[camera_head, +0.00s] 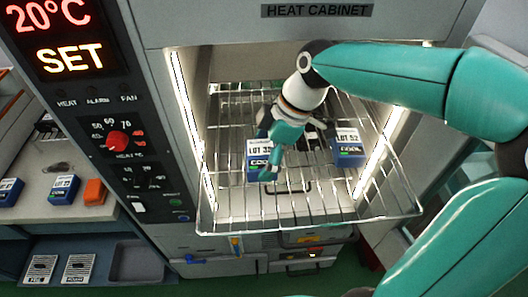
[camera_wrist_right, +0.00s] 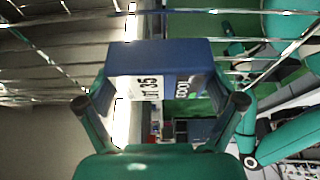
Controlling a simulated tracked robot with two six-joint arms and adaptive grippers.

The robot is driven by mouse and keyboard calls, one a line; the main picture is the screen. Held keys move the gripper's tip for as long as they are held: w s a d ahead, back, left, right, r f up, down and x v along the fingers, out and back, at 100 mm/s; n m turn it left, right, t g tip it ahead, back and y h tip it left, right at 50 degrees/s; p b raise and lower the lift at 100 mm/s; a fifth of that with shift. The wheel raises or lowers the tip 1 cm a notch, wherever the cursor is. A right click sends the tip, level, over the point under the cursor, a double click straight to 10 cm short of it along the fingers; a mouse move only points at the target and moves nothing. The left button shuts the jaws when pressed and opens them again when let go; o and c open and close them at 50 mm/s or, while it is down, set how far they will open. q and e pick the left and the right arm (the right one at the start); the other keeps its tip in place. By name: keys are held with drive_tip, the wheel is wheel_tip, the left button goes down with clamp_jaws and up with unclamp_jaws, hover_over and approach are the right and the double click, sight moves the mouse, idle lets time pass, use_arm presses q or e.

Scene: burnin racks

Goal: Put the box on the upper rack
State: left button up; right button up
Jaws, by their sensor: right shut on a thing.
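The heat cabinet stands open, with a wire rack (camera_head: 300,222) pulled partly out of it. My right gripper (camera_head: 274,160) reaches down over the rack and is shut on a blue box (camera_head: 258,150) with a white label that reads LOT 35. The right wrist view also shows this box (camera_wrist_right: 160,62) between the two fingers (camera_wrist_right: 162,104), with wire bars around it. I cannot tell whether the box touches the rack. A second blue box (camera_head: 348,147), labelled LOT 52, sits to its right. My left gripper is not in view.
The control panel (camera_head: 115,130) with a red knob flanks the cabinet on the left. A bench (camera_head: 60,222) at far left holds blue boxes (camera_head: 63,189) and an orange item (camera_head: 95,192). Lit strips (camera_head: 195,130) edge the cabinet opening. The front of the rack is clear.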

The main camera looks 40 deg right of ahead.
drive_tip(key=shift+f, duration=0.15)
drive_tip(key=o, duration=0.9)
drive_tip(key=shift+r, duration=0.3)
drive_tip(key=v, duration=1.1)
drive_tip(key=shift+s+d+r, duration=0.1)
drive_tip(key=shift+s+r, duration=0.05)
drive_tip(key=shift+r, duration=0.25)
